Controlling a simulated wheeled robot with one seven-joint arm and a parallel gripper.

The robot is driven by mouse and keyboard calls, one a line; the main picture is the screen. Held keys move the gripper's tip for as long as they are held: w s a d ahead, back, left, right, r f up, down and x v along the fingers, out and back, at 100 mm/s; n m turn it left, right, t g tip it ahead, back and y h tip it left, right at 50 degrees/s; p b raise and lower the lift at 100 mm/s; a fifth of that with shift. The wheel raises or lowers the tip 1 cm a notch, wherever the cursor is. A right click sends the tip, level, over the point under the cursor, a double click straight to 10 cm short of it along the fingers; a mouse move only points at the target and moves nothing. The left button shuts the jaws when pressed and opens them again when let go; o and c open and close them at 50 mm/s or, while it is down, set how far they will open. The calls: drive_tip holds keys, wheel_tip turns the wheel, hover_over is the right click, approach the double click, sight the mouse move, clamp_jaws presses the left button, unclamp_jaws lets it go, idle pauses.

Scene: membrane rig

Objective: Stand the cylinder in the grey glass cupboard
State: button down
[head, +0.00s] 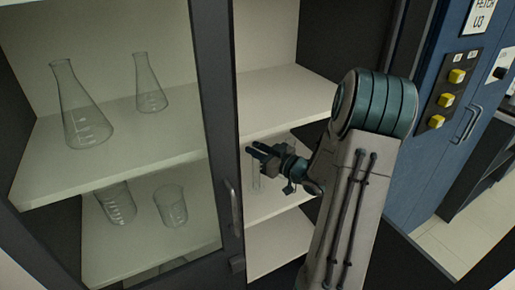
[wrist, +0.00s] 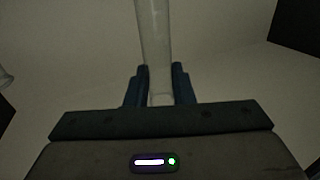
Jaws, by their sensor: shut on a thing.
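The grey glass cupboard (head: 221,147) stands in front of me. Its left half is behind a glass door and its right half is open. My gripper (head: 256,152) reaches into the open half, over the lower shelf. It is shut on a clear glass cylinder (head: 256,182), which looks upright. In the wrist view the cylinder (wrist: 153,50) runs up between the two blue fingers (wrist: 159,86). I cannot tell whether its base touches the shelf.
Two conical flasks (head: 80,112) stand on the upper shelf behind the glass, with two beakers (head: 171,206) below. The open upper shelf (head: 285,98) is bare. A door handle (head: 233,208) is close left of my gripper. A blue cabinet with yellow buttons (head: 456,76) stands right.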

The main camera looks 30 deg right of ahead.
drive_tip(key=shift+f, duration=0.1)
drive_tip(key=shift+f+b, duration=0.2)
drive_tip(key=shift+b, duration=0.1)
drive_tip(key=c, duration=1.3)
unclamp_jaws()
drive_tip(key=shift+r, duration=0.1)
drive_tip(key=shift+o, duration=0.2)
drive_tip(key=shift+r, duration=0.1)
drive_tip(key=b+v, duration=0.2)
drive_tip(key=v, duration=1)
